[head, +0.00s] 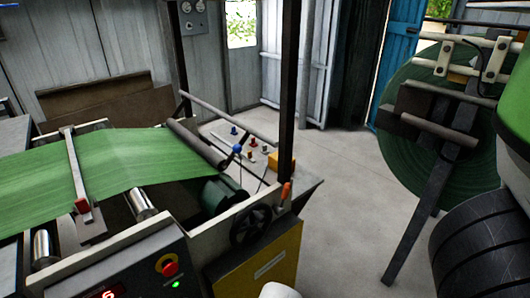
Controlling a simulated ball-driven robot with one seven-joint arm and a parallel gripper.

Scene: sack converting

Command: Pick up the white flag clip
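I cannot pick out the white flag clip for certain. Several small red, blue and pale pieces lie on a light worktop (275,190) behind the machine.
The machine with green sheeting (120,160) and a control panel (155,270) fills the left. A dark post (289,90) rises beside the worktop, near an orange block (284,160). A large green roll (395,150) stands right. Concrete floor (345,190) between is clear.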

